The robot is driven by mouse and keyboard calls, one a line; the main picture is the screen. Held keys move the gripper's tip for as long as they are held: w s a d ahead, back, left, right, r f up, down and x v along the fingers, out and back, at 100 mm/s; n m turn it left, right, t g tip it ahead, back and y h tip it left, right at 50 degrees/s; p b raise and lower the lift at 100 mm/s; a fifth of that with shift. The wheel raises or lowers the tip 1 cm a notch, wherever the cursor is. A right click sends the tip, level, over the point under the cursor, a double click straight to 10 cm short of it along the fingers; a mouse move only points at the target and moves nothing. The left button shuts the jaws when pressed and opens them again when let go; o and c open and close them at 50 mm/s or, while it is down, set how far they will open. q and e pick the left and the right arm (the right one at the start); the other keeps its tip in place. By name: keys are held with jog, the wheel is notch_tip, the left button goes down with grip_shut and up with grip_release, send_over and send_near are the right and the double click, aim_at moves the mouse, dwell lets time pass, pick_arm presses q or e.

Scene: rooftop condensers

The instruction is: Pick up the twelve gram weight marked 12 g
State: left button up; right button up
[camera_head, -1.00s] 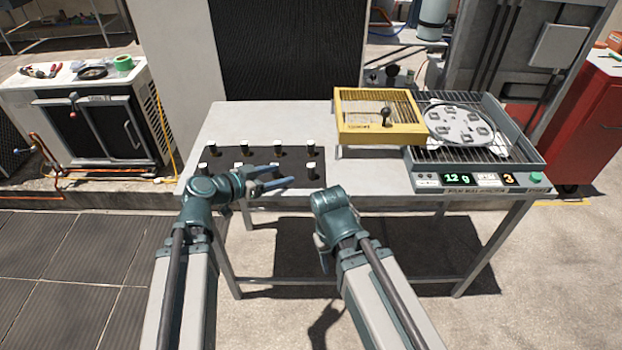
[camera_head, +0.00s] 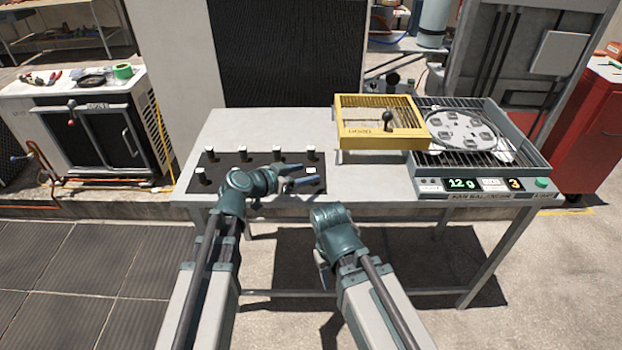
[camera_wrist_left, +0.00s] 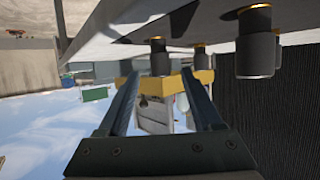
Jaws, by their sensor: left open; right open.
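Several small black cylindrical weights with white tops stand upright on a dark mat (camera_head: 222,182). No 12 g mark is legible on any weight. My left gripper (camera_head: 305,177) is open, low over the mat's right part, with its fingertips close to the front right weight (camera_head: 311,170).
Back row weights (camera_head: 279,153) stand behind my left gripper. Bare tabletop lies right of the mat.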

aim_at(308, 173)
pick_arm(q)
jog(key=b+x, duration=0.1)
jog(key=x, duration=0.2)
jog(key=shift+w+d+f, duration=0.1)
jog(key=shift+w+f, duration=0.1)
jog(key=shift+s+r, duration=0.1)
grip_shut()
